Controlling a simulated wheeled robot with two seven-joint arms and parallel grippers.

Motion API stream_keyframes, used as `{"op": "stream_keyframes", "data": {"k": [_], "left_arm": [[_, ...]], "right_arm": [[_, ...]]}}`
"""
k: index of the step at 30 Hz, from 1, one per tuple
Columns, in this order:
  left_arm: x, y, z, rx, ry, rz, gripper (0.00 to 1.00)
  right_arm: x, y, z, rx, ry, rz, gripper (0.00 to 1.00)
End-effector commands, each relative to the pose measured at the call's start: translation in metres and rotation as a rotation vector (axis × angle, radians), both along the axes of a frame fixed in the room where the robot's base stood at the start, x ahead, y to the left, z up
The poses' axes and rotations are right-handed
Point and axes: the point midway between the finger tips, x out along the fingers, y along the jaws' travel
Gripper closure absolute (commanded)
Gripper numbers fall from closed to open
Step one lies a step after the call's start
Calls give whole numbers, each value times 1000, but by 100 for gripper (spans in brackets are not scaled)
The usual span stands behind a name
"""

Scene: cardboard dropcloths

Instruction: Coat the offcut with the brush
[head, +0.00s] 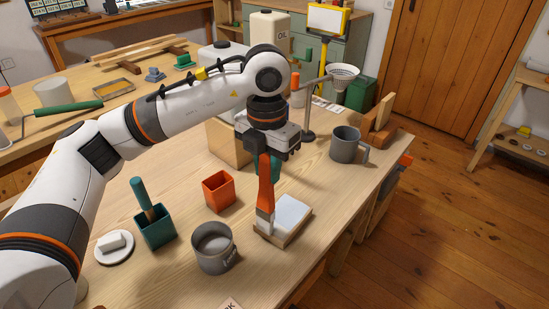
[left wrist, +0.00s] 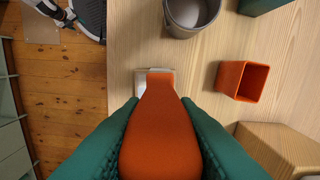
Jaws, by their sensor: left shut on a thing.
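My left gripper (head: 275,148) is shut on the orange handle of the brush (head: 266,182) and holds it nearly upright, bristle end down. The brush also shows in the left wrist view (left wrist: 158,135), between my green finger pads. The offcut (head: 290,212) is a small wooden block with a white top, near the table's front right edge. The brush's lower end is at the offcut's left part; I cannot tell whether it touches. In the left wrist view the offcut is mostly hidden behind the brush. My right gripper is not in view.
A grey pot (head: 213,248) stands left of the offcut, with an orange square cup (head: 218,190) behind it. A teal cup (head: 155,228) holds a handled tool. A white round dish (head: 114,248) lies further left. A grey mug (head: 348,146) stands back right.

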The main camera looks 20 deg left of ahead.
Motion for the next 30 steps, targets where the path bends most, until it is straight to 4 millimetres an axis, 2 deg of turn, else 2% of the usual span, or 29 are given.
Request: {"op": "stream_keyframes", "data": {"k": [1,10,24,30], "left_arm": [[-1,0,-9,0,-1,0,100],[0,0,-5,-2,-4,0,100],[0,0,46,-2,-4,-1,100],[0,0,47,-2,-4,-1,100]], "right_arm": [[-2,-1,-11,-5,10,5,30],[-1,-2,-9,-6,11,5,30],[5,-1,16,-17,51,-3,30],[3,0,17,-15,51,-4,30]]}}
